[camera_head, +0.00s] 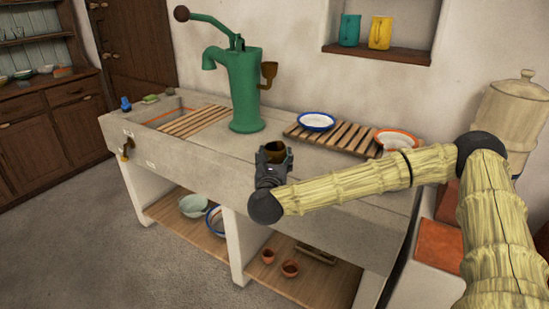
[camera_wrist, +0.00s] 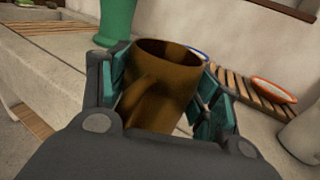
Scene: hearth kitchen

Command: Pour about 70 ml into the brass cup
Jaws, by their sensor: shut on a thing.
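My gripper (camera_head: 273,163) is shut on a brown mug (camera_head: 275,149) above the front part of the stone counter. The inside of the brass cup is hidden.
The stone counter (camera_head: 205,150) holds a basin with wooden slats (camera_head: 190,122) at left. A slatted rack (camera_head: 330,137) at right bears a blue-rimmed plate (camera_head: 316,121) and an orange-rimmed dish (camera_head: 397,138). The pump's long handle (camera_head: 212,20) reaches up left. A stone-coloured urn (camera_head: 512,110) stands far right.

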